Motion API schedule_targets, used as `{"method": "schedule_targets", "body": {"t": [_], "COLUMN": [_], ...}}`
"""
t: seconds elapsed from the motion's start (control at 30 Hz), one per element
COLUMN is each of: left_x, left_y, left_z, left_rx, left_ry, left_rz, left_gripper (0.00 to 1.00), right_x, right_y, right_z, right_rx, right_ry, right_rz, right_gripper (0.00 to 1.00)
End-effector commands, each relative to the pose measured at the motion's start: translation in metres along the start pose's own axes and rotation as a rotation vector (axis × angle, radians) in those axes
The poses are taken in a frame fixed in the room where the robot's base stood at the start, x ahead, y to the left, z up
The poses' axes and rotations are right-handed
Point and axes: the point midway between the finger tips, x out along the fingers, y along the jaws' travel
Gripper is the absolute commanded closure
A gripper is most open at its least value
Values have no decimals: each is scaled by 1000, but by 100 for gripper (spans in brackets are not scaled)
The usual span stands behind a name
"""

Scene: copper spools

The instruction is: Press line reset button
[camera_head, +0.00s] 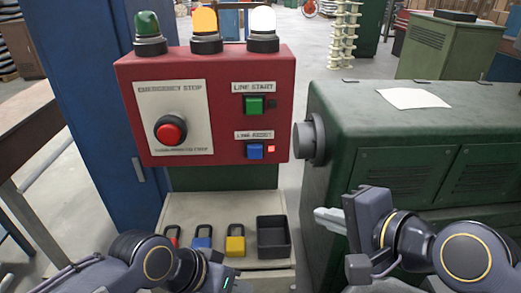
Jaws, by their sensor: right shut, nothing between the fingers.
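The blue line reset button (255,152) sits at the lower right of the red control box (220,75), under a "LINE RESET" label. A small red light glows just right of it. My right gripper (318,215) is shut and empty, its fingers pointing left. In the picture it is below and right of the button, apart from it. My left gripper (212,262) is low in the view, in front of the shelf below the box. Its fingers are not clearly visible.
The box also carries a green line start button (254,105), a red emergency stop (171,130) and three lamps on top. Several padlocks and a black bin (273,238) sit on the shelf below. A green machine (420,135) with a round knob (308,141) stands at right.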

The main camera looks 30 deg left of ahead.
Motion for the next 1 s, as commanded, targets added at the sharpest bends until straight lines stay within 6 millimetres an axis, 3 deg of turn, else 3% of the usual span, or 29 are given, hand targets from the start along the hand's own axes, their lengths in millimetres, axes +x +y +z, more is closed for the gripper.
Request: {"method": "schedule_targets", "body": {"t": [0.1,0.33,0.73,1.0], "left_x": [-3,-4,-4,1], "left_y": [1,2,2,0], "left_z": [-1,-2,-2,0], "left_rx": [0,0,0,0], "left_ry": [0,0,0,0], "left_rz": [0,0,0,0], "left_gripper": [64,64,64,64], "right_x": [26,50,53,66], "right_y": [-28,-53,-56,-62], "right_z": [34,73,78,70], "right_rx": [75,174,192,194], "right_ry": [-62,-124,-134,-132], "right_rz": [-30,-58,-61,-61], "right_gripper": [100,100,100,100]}}
